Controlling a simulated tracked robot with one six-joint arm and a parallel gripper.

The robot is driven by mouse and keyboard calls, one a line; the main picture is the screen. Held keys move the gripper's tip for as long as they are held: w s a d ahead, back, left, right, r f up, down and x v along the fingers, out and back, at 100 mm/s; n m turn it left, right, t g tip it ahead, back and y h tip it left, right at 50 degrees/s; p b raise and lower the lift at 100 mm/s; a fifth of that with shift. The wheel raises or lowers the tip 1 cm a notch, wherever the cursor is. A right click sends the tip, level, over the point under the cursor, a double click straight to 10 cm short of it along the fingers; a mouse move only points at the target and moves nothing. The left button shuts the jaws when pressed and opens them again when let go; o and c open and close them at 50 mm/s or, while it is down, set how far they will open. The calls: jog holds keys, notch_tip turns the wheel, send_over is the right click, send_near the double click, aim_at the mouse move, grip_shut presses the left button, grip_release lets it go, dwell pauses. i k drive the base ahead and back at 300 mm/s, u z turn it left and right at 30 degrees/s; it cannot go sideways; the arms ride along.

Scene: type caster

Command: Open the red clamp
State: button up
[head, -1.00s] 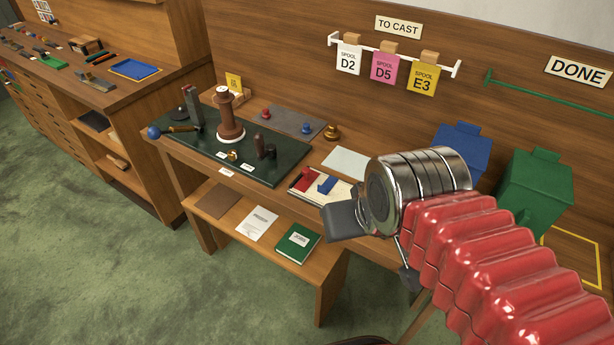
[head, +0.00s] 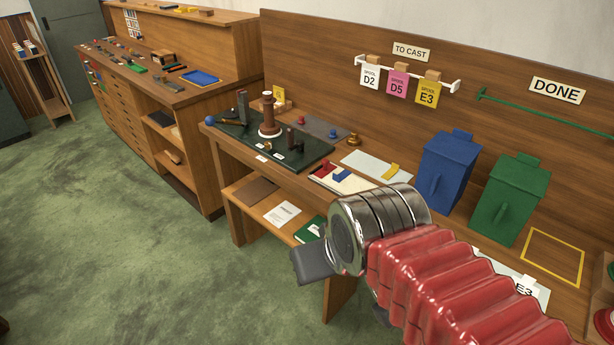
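Two small red things show on the workbench, and I cannot tell which is the red clamp. A red block (head: 323,170) lies beside a blue block (head: 341,175) at a pale open tray (head: 352,186). A tiny red knob (head: 301,121) stands on a grey plate (head: 318,127) with a blue knob (head: 332,134). My gripper (head: 310,265) is in front of the bench, nearer the camera and apart from these things. One dark grey finger part shows. Its opening is hidden behind the wrist.
A dark green board (head: 290,160) holds a brown column (head: 269,118). A blue bin (head: 447,170) and a green bin (head: 513,200) stand to the right. A yellow piece (head: 391,171) lies near the tray. A lower shelf (head: 240,185) juts out below. Green floor is clear at left.

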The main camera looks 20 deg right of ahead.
aim_at(327, 168)
jog(key=u, duration=0.25)
jog(key=k, duration=0.65)
jog(key=u, duration=0.6)
jog(key=i, duration=1.5)
jog(key=z, duration=0.8)
jog(key=i, duration=0.6)
jog(key=z, duration=0.35)
